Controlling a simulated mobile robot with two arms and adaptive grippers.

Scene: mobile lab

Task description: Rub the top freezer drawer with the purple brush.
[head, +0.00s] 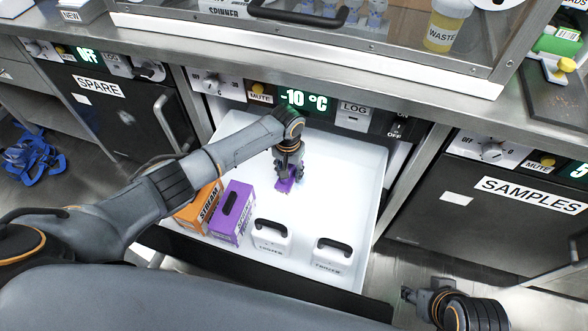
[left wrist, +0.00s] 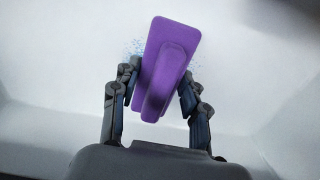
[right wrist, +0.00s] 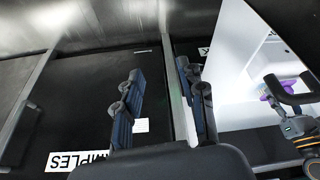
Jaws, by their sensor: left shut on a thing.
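The top freezer drawer (head: 345,185) is pulled open below the -10 °C panel. Its white inside shows in the head view. My left gripper (head: 288,168) reaches down into it, shut on the purple brush (head: 285,185). In the left wrist view the brush (left wrist: 170,55) is between the two fingers, over the white drawer surface. Pale blue specks (left wrist: 135,48) show beside it; whether the bristles touch the floor is hard to tell. My right gripper (head: 408,294) is open and empty, low outside the drawer, before the SAMPLES cabinet (right wrist: 75,100).
An orange box (head: 197,210), a purple box (head: 232,212) and two white containers, one left (head: 272,237) and one right (head: 331,257), stand along the drawer's near side. The drawer floor's right part is clear. A counter edge (head: 330,90) overhangs the drawer's back.

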